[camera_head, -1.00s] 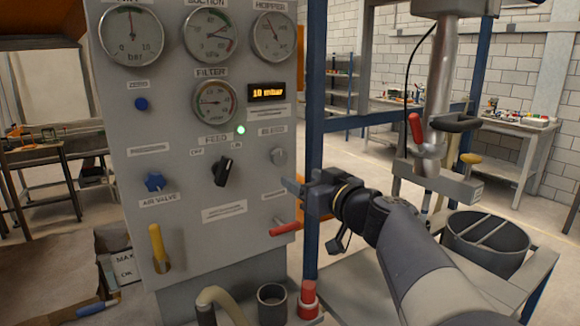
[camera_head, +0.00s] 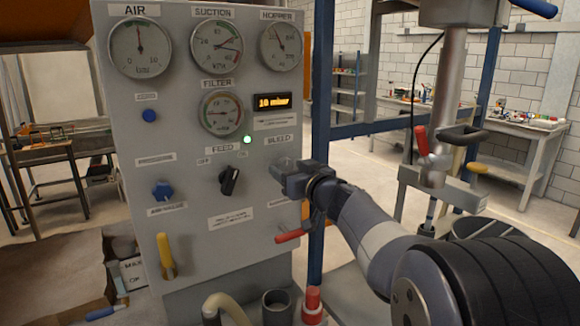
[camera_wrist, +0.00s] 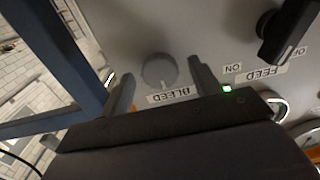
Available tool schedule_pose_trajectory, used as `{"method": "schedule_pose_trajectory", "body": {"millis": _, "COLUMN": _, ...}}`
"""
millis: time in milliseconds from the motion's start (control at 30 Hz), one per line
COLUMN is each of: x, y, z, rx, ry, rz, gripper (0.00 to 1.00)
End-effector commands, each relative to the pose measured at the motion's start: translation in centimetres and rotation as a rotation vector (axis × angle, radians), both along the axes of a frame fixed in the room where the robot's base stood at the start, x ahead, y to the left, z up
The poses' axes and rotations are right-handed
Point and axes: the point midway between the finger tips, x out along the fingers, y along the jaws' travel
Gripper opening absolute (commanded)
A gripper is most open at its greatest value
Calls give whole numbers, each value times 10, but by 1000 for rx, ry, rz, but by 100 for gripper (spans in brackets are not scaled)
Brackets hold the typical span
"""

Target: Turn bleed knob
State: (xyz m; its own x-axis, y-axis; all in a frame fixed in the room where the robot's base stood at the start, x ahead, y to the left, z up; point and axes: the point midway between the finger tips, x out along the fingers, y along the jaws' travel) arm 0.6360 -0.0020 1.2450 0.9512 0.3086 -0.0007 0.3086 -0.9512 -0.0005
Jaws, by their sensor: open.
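The bleed knob (camera_wrist: 159,71) is a round grey knob on the grey control panel, beside its BLEED label (camera_wrist: 171,96) in the wrist view. In the head view the BLEED label (camera_head: 279,140) shows, but my gripper hides most of the knob below it. My gripper (camera_head: 279,172) is at the panel's right side, pointing at the panel. In the wrist view my gripper (camera_wrist: 158,84) is open, with one finger on each side of the knob and a gap to both. I cannot tell how far the fingertips are from the panel face.
The black feed switch (camera_head: 229,181) is left of my gripper. A red lever (camera_head: 292,235) sticks out below it. A blue post (camera_head: 319,130) stands close on the right.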

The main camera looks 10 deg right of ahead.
Motion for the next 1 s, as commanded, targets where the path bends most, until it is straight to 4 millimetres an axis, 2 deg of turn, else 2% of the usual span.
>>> {"method": "schedule_pose_trajectory", "body": {"millis": 267, "x": 1, "y": 1, "z": 0, "rx": -1, "ry": -1, "rz": 0, "gripper": 60}}
{"method": "schedule_pose_trajectory", "body": {"millis": 833, "x": 1, "y": 0, "z": 0, "rx": 0, "ry": 0, "rz": 0, "gripper": 15}}
{"method": "schedule_pose_trajectory", "body": {"millis": 1000, "x": 1, "y": 0, "z": -1, "rx": 7, "ry": 1, "rz": 0, "gripper": 15}}
